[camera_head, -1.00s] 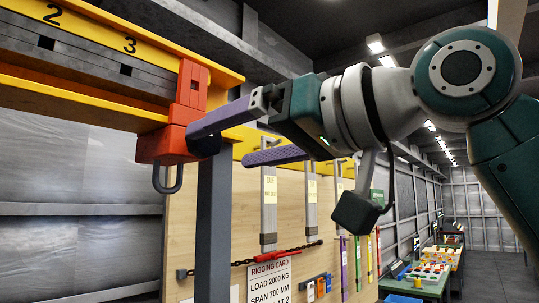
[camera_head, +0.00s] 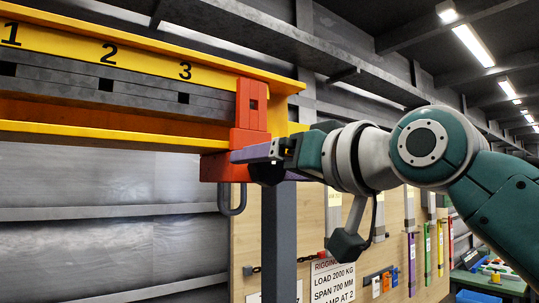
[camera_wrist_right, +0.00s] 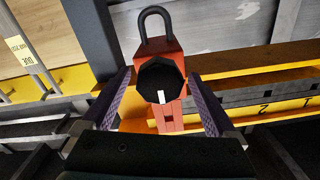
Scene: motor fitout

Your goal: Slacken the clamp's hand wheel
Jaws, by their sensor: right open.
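The red-orange clamp (camera_head: 247,105) sits on the end of the yellow beam (camera_head: 60,130), with a grey shackle (camera_head: 233,200) hanging below it. Its dark, many-sided hand wheel (camera_wrist_right: 160,76) faces the right wrist camera and has a white mark; in the head view the wheel (camera_head: 266,175) is partly covered by a finger. My right gripper (camera_head: 254,163) is open, its purple-padded fingers on either side of the wheel. In the wrist view a gap shows between the wheel and each finger. My left gripper is not in view.
A dark grey post (camera_head: 279,240) stands just below the clamp. Behind it is a wooden board (camera_head: 245,245) with a rigging card (camera_head: 333,278), hanging tags and coloured strips. A green table (camera_head: 490,284) with parts stands at the far right.

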